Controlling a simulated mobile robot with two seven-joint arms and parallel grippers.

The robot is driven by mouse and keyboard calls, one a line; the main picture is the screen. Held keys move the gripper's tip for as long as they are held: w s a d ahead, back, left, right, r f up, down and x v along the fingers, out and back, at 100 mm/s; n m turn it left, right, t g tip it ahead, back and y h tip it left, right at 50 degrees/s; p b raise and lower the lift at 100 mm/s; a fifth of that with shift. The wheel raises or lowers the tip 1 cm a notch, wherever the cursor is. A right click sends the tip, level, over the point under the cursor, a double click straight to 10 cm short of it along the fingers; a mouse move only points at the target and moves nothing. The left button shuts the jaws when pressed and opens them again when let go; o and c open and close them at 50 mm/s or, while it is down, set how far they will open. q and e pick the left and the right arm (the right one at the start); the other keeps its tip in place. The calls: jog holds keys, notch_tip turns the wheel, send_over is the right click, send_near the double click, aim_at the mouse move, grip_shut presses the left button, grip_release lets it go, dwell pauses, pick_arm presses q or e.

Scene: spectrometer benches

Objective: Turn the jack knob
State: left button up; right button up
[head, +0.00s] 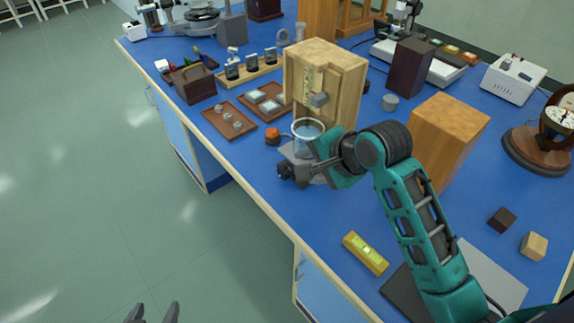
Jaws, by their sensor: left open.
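The lab jack (291,152) is a small grey stand on the blue bench, with a glass beaker (307,133) of clear liquid on top. A dark knob-like part (286,171) shows at its front left. My right arm, teal and black, reaches over the bench from the lower right. Its gripper (318,166) is right at the jack and covers much of it. I cannot make out its fingers clearly, nor whether they touch the knob. My left gripper (151,314) is open and empty at the bottom edge, over the floor and away from the bench.
A wooden cabinet-like box (342,75) stands behind the beaker. An orange-topped button-like object (272,136) sits left of the jack. A wooden block (446,134) stands to the right. A yellow level (365,253) lies near the front edge. Brown trays (214,123) lie at left.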

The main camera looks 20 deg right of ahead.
aim_at(286, 172)
jog(key=x, duration=1.2)
jog(key=shift+a, duration=0.1)
jog(key=c, duration=0.8)
